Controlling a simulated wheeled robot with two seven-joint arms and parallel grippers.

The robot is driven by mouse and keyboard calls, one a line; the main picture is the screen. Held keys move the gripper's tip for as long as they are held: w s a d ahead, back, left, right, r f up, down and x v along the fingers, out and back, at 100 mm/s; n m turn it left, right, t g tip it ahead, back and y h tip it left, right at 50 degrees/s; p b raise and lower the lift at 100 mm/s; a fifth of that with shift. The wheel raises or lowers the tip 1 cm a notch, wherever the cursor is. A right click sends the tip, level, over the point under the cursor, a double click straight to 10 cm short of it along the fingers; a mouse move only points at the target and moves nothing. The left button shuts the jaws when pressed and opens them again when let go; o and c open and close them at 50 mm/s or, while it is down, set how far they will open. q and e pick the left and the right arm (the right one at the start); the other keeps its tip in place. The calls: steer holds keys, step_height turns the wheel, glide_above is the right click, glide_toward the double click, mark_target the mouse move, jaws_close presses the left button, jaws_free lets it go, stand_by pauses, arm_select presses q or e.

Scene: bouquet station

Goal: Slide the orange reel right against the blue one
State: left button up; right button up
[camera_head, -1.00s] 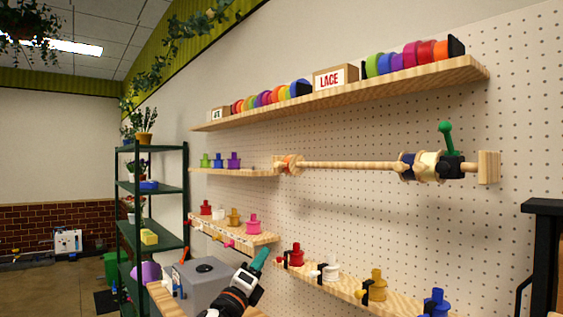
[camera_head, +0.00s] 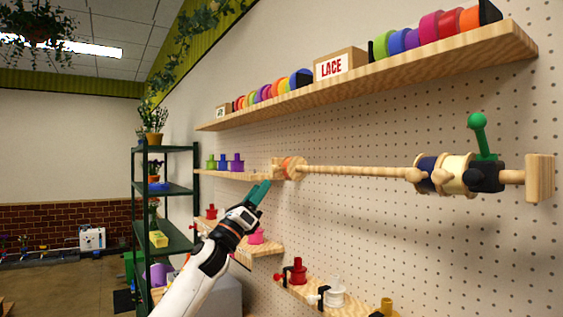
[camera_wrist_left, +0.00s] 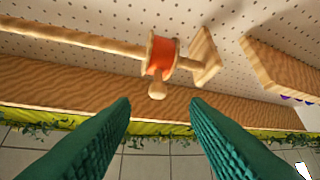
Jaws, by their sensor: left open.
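The orange reel (camera_head: 291,168) sits on the left end of a wooden rod (camera_head: 350,170), against the pegboard wall; it also shows in the left wrist view (camera_wrist_left: 163,57), with a wooden knob (camera_wrist_left: 157,90) on it. The blue reel (camera_head: 428,172) is far along the rod to the right, beside a cream reel (camera_head: 456,174). A long bare stretch of rod lies between orange and blue. My left gripper (camera_head: 262,188) is open and empty, just left of and below the orange reel. In the left wrist view its green fingers (camera_wrist_left: 160,104) are spread, with the orange reel beyond their tips. My right gripper is out of view.
A black clamp with a green handle (camera_head: 481,138) sits right of the cream reel. A long shelf (camera_head: 400,83) with ribbon rolls and a lace box (camera_head: 340,65) runs above the rod. Lower shelves hold coloured spools (camera_head: 298,273). A green rack (camera_head: 166,190) stands at left.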

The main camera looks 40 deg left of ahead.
mark_target(272, 172)
arm_select(q)
steer(key=p+x, duration=0.1)
steer(key=x, duration=0.1)
steer(key=p+x, duration=0.1)
steer(key=x, duration=0.1)
steer(key=p+x, duration=0.1)
steer(key=shift+d+r, duration=0.1)
steer(key=shift+r, duration=0.6)
steer(key=x, duration=0.1)
steer(key=p+x, duration=0.2)
steer(key=x, duration=0.1)
steer(key=shift+w+f, duration=0.25)
steer(key=shift+w, duration=0.05)
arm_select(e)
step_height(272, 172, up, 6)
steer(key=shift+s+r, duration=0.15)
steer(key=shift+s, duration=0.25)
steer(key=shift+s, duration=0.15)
arm_select(q)
jaws_close()
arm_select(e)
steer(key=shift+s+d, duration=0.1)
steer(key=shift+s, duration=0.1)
